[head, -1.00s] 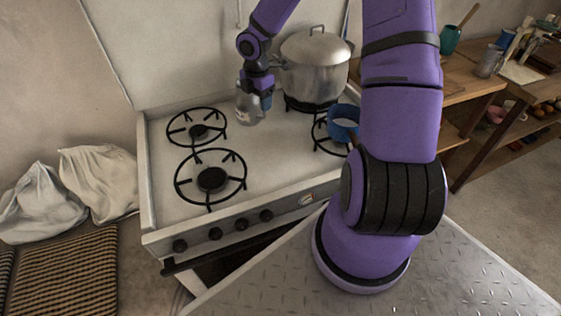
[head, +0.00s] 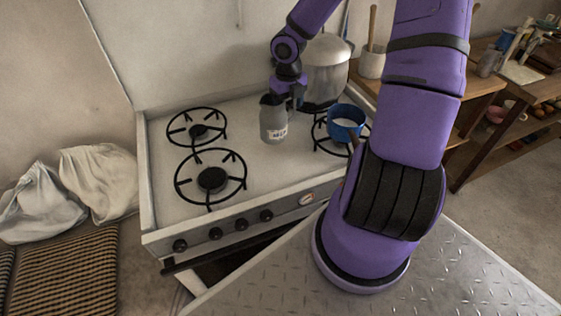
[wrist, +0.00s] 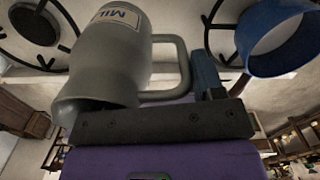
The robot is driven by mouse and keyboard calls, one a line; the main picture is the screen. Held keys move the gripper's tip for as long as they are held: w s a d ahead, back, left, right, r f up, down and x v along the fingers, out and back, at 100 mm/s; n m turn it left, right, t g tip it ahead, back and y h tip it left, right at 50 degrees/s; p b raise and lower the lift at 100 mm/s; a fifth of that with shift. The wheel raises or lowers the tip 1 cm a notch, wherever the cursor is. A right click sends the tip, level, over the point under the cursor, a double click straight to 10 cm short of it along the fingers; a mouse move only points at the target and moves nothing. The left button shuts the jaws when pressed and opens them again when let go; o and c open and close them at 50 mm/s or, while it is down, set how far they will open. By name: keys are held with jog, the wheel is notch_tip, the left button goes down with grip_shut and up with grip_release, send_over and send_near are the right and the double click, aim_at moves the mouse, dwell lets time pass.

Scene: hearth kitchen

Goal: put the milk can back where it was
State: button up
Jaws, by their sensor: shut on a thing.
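The milk can (head: 273,122) is a grey metal can with a pale label, and it looks upright over the white stove top, left of the blue pan. I cannot tell whether its base touches the stove. In the wrist view the can (wrist: 118,55) fills the left, with part of its label and its looped handle showing. My gripper (head: 290,92) is at the can's upper right side, shut on the handle. In the wrist view one dark blue finger (wrist: 205,72) stands at the handle; the other finger is hidden.
The blue pan (head: 346,134) with something pale inside stands on the front right burner. A large lidded pot (head: 327,75) stands behind, close to my gripper. The left burners (head: 211,179) are empty. A wooden bench (head: 480,100) stands at the right.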

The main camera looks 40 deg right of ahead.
notch_tip(320, 180, down, 10)
jog(key=s+n, duration=0.1)
jog(key=n, duration=0.1)
jog(key=shift+s+d+n, duration=0.15)
jog(key=shift+d+n, duration=0.15)
jog(key=shift+d, duration=0.05)
dwell(0.3)
jog(key=shift+f, duration=0.1)
jog(key=o, duration=1.3)
jog(key=shift+c, duration=0.2)
